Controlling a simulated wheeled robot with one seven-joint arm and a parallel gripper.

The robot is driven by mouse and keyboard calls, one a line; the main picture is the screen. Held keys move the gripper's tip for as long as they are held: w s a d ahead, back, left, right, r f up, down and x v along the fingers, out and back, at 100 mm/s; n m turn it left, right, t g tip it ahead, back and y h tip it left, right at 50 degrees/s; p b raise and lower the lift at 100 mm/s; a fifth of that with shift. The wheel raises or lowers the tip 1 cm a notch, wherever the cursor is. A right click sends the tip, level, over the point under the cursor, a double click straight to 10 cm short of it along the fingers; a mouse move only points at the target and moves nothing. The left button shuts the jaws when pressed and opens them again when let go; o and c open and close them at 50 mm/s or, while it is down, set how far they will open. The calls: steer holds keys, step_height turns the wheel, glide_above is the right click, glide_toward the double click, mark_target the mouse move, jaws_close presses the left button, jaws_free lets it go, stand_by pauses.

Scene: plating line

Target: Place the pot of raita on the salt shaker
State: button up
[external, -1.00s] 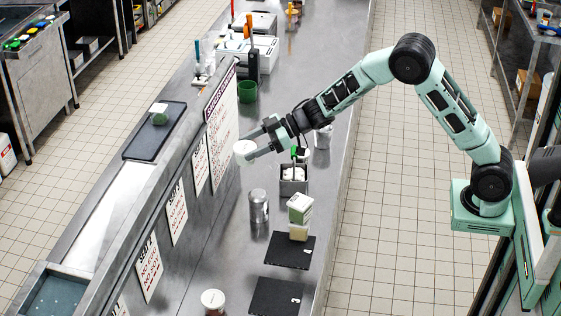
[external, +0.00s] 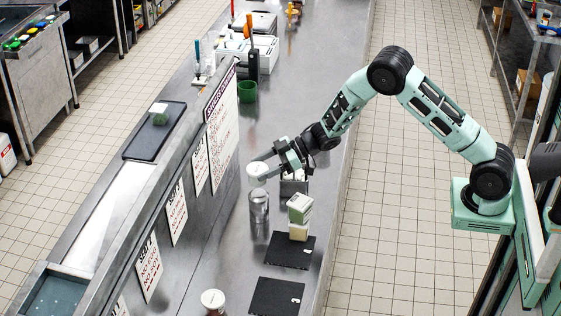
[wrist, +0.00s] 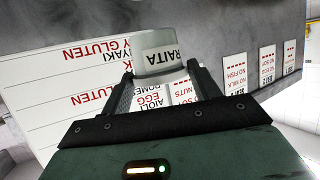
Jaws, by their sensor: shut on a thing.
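My gripper (external: 266,170) is shut on the pot of raita (external: 256,174), a small pale pot. In the wrist view its label reads RAITA, upside down, and the pot (wrist: 166,58) sits between the fingertips. The likely salt shaker is a silver metal cylinder (external: 259,207) standing upright on the steel counter. In the external view the pot appears just above the shaker's top. I cannot tell whether they touch or how well they line up in depth. The wrist view does not show the shaker.
Another lidded pot (external: 212,301) stands at the front. Signs (external: 176,212) line the ledge at left.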

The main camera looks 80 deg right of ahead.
steer(key=shift+f+p, duration=0.65)
steer(key=shift+f, duration=1.45)
steer(key=shift+f, duration=0.2)
steer(key=o, duration=1)
steer(key=shift+r, duration=0.1)
